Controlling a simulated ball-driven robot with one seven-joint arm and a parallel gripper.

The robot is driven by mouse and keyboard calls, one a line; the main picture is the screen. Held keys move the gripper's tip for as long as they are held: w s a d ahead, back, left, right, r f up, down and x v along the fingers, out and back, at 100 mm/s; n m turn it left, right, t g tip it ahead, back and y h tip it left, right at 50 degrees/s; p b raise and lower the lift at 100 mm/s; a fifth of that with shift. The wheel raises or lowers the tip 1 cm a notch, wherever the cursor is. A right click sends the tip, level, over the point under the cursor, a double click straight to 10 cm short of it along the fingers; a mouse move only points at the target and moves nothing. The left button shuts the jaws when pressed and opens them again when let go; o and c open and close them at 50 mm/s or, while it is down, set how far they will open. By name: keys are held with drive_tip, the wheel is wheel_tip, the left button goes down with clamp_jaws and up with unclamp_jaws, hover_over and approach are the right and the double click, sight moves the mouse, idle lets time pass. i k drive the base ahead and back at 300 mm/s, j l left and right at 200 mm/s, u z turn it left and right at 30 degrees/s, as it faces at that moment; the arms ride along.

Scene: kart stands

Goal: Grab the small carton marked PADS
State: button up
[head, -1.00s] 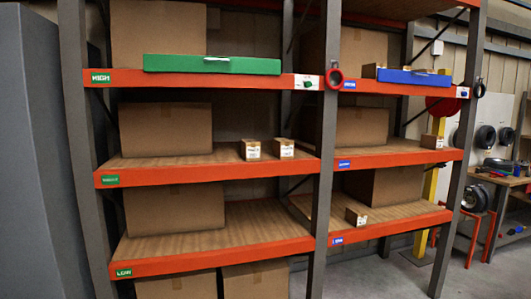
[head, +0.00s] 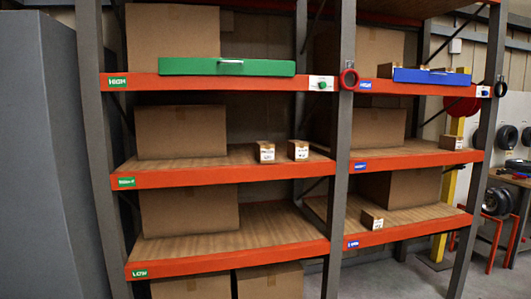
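Several small brown cartons with white labels stand on the racks. Two are on the middle shelf of the left bay, a left carton (head: 265,152) and a right carton (head: 298,150), side by side near the front edge with a gap between them. Another small carton (head: 452,143) is on the middle shelf of the right bay. One more small carton (head: 371,220) is on the low shelf of the right bay. The label print is too small to read, so I cannot tell which is marked PADS. My gripper is not in view.
A green tray (head: 228,67) and a blue tray (head: 432,77) sit on the high shelves. Grey uprights (head: 340,150) divide the bays. A grey cabinet (head: 45,150) stands at left; a workbench (head: 515,180) is at far right.

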sight(264, 150)
drive_tip(key=i+j+z, duration=0.1)
drive_tip(key=i, duration=0.35)
drive_tip(key=i+j, duration=0.1)
drive_tip(key=i, duration=0.35)
drive_tip(key=i+j+z, duration=0.15)
drive_tip(key=i, duration=0.3)
drive_tip(key=i+j+z, duration=0.1)
drive_tip(key=i, duration=0.3)
